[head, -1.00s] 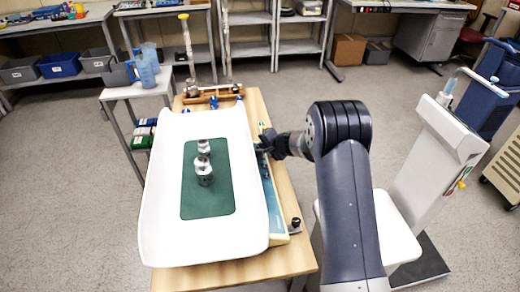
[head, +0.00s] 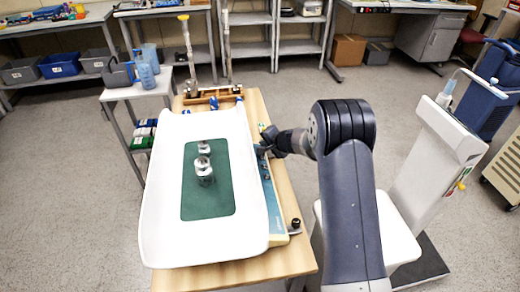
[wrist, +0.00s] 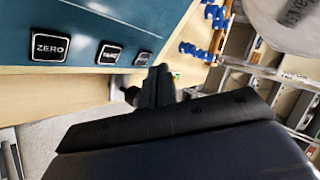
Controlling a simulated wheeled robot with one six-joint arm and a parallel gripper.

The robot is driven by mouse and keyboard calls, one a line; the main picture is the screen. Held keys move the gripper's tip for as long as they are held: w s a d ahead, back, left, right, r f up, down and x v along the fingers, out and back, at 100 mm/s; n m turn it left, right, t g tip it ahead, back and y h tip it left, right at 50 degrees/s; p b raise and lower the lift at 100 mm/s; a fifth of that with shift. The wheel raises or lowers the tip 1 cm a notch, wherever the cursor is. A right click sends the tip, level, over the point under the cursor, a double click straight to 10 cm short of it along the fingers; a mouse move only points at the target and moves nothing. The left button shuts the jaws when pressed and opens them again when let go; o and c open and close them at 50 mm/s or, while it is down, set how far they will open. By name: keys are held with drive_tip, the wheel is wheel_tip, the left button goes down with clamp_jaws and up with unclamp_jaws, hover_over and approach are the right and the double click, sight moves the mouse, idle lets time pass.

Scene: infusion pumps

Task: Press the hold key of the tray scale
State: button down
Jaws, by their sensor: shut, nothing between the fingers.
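The tray scale (head: 160,235) has a long white tray with a green mat, and stands on a wooden table. Its teal control panel (head: 275,212) runs along the tray's right side. In the wrist view, the panel carries a ZERO key (wrist: 48,45), a key that seems to read TARE (wrist: 108,53), and a third, smaller-looking key (wrist: 143,58) whose label I cannot read. My gripper (head: 263,150) is shut and empty at the panel's far part. In the wrist view its fingertips (wrist: 162,72) are close beside the third key; I cannot tell whether they touch anything.
Metal weights (head: 204,170) stand on the green mat (head: 207,209). A wooden rack with upright posts (head: 212,96) is at the table's far end. A white column-like device (head: 432,150) stands right of my arm. A small side table (head: 135,92) with a blue jug is at left.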

drive_tip(key=r+p, duration=0.1)
drive_tip(key=d+r, duration=0.1)
drive_tip(key=r, duration=0.1)
drive_tip(key=d+r+p, duration=0.1)
drive_tip(key=shift+w+r+p, duration=0.2)
drive_tip(key=shift+r+p, duration=0.1)
drive_tip(key=shift+r, duration=0.05)
drive_tip(key=shift+f, duration=0.15)
idle(0.4)
drive_tip(key=shift+s+a+f+b, duration=0.1)
drive_tip(key=shift+a+f+b, duration=0.1)
drive_tip(key=shift+f+b, duration=0.25)
drive_tip(key=shift+a+f+b, duration=0.2)
drive_tip(key=shift+f, duration=0.3)
drive_tip(key=r+p, duration=0.1)
drive_tip(key=p, duration=0.2)
drive_tip(key=shift+d+p, duration=0.1)
drive_tip(key=shift+p, duration=1.15)
drive_tip(key=r, duration=0.1)
drive_tip(key=d+r+p, duration=0.1)
drive_tip(key=r, duration=0.1)
drive_tip(key=d+r, duration=0.1)
drive_tip(key=shift+w+r, duration=0.25)
drive_tip(key=shift+r, duration=0.05)
